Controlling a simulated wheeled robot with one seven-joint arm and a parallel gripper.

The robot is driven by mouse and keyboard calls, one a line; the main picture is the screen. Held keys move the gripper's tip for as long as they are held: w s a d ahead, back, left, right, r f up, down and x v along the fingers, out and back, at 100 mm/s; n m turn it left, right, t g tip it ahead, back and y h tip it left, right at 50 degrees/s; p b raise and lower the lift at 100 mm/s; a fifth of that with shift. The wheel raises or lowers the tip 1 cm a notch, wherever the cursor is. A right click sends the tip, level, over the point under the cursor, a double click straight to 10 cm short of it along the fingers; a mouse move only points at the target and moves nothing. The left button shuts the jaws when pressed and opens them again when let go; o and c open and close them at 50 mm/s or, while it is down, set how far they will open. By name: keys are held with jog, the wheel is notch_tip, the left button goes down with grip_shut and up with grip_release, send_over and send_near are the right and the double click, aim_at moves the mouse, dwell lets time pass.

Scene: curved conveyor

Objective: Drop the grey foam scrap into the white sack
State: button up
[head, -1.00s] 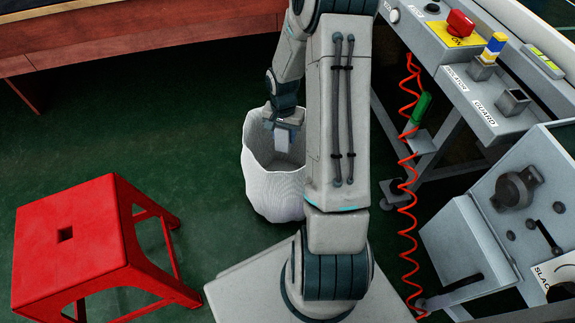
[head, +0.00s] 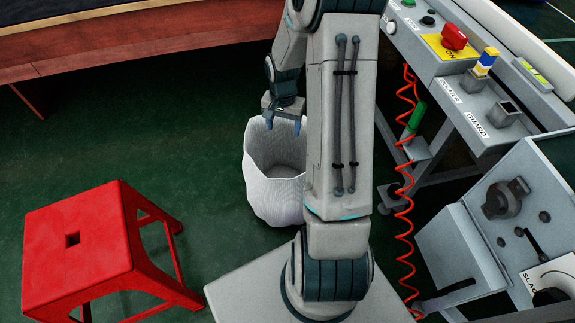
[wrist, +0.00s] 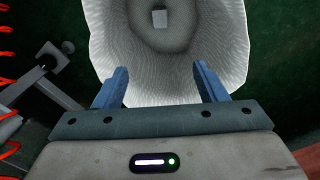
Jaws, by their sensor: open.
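The white sack (head: 274,200) stands open on the green floor, behind my arm in the head view. My gripper (head: 283,124) is open and empty above the sack's rim. In the wrist view my gripper (wrist: 161,84) shows its two blue fingers spread apart over the near edge of the sack (wrist: 228,45). The grey foam scrap (wrist: 160,18) lies inside the sack on its bottom, clear of the fingers. In the head view the scrap is hidden.
A red stool (head: 75,240) stands at the left. A control bench (head: 450,95) with switches and a hanging red coiled hose (head: 404,200) is at the right. A grey lever box (head: 470,250) stands at the lower right. The floor between stool and sack is clear.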

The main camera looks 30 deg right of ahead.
notch_tip(320, 180, up, 6)
jog(key=p, duration=0.1)
jog(key=shift+r+p, duration=0.25)
jog(key=shift+p, duration=0.15)
jog(key=s+a+r+n+t+p, duration=0.1)
jog(key=s+a+r+n+p, duration=0.2)
jog(key=s+r+p, duration=0.3)
jog(key=s+a+r+n+t+p, duration=0.1)
jog(key=s+a+r+n+p, duration=0.2)
jog(key=r+p, duration=1.1)
jog(key=s+a+r+n+p, duration=0.3)
jog(key=s+a+r+p, duration=0.4)
jog(key=r, duration=1.9)
jog(key=s+p, duration=0.2)
jog(key=p, duration=0.1)
jog(key=shift+s+a+r+t, duration=0.15)
jog(key=shift+s+a+t, duration=0.1)
jog(key=shift+a+t, duration=0.15)
jog(key=shift+c, duration=0.3)
